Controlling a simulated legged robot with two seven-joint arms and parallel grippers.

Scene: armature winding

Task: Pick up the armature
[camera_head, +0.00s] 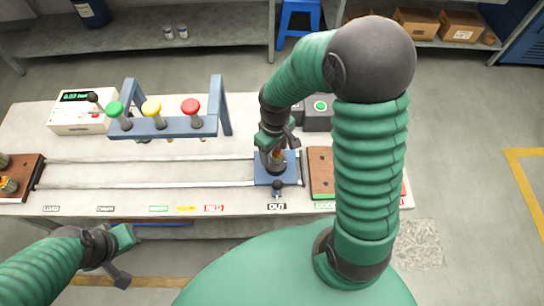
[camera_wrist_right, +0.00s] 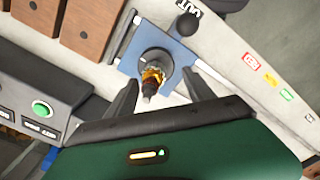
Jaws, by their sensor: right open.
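The armature (camera_wrist_right: 152,76), with copper-coloured windings and a dark shaft, stands in a dark round holder on a blue plate (camera_wrist_right: 182,54) in the right wrist view. In the head view the armature (camera_head: 277,155) is partly hidden by my right gripper (camera_head: 278,143), and the blue plate (camera_head: 262,177) is at the right end of the rails. My right gripper (camera_wrist_right: 162,88) is open, its fingers pointing toward the armature from either side; I cannot tell whether they touch it. My left gripper (camera_head: 125,257) is open and empty at the table's front left.
A brown block (camera_head: 321,172) is right of the plate. A white control box (camera_head: 82,112) stands at the back left, and a brown tray (camera_head: 20,180) with parts is at the left edge.

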